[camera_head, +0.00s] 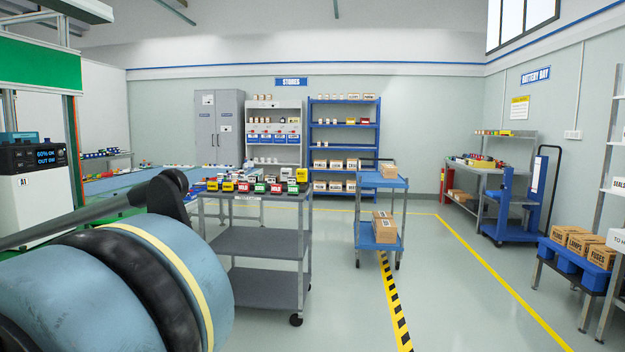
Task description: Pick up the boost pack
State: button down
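I cannot pick out the boost pack for certain, as most small labels are too small to read. Several small packs in red, green, yellow and black (243,187) stand on the top shelf of a grey cart (262,241) left of centre. Some of their labels seem to read "HOLD". More small coloured items (480,163) lie on a bench under the "BATTERY BAY" sign (535,75) at the right. My gripper does not show in this view.
A blue cart (380,182) with cartons stands right of the grey cart. A blue trolley (515,212) stands by the bench. Boxes marked "FUSES" (602,257) sit at the right edge. The floor (470,285) between is clear. Large rounded blue-grey and black parts fill the lower left.

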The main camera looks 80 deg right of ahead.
aim_at(284, 173)
jog(key=z, duration=2.4)
jog(key=i, duration=2.8)
jog(key=z, duration=0.35)
